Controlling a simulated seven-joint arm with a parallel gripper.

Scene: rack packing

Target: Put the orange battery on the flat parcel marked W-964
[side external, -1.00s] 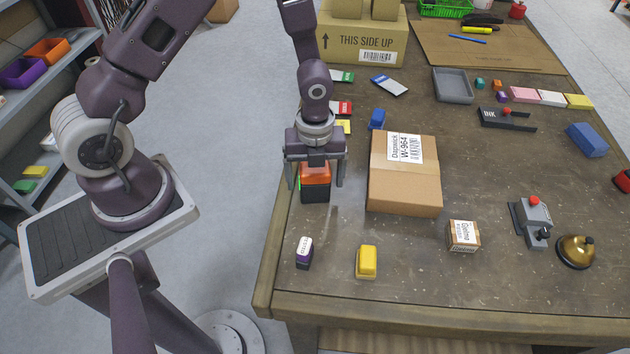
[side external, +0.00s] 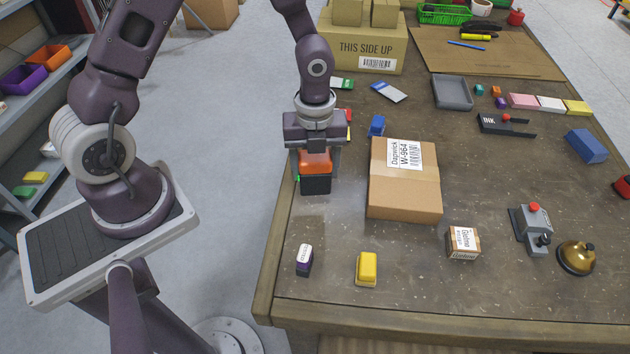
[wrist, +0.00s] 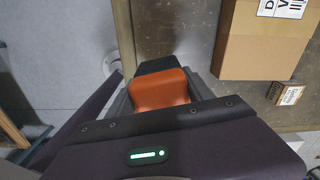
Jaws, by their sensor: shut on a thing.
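The orange battery (side external: 315,184) has an orange upper part and a black lower body. It is upright near the table's left edge. My gripper (side external: 316,166) is shut on it from above, with a finger on each side. The battery appears slightly above the table, though the gap is hard to judge. In the wrist view the battery (wrist: 160,93) sits between the fingers. The flat parcel marked W-964 (side external: 405,190) is a brown carton lying to the right of the battery, apart from it. Its top is bare except for a white label. The parcel (wrist: 255,55) also shows in the wrist view.
A blue block (side external: 377,125) stands close behind the parcel's left corner. A large carton (side external: 362,48) is at the back.

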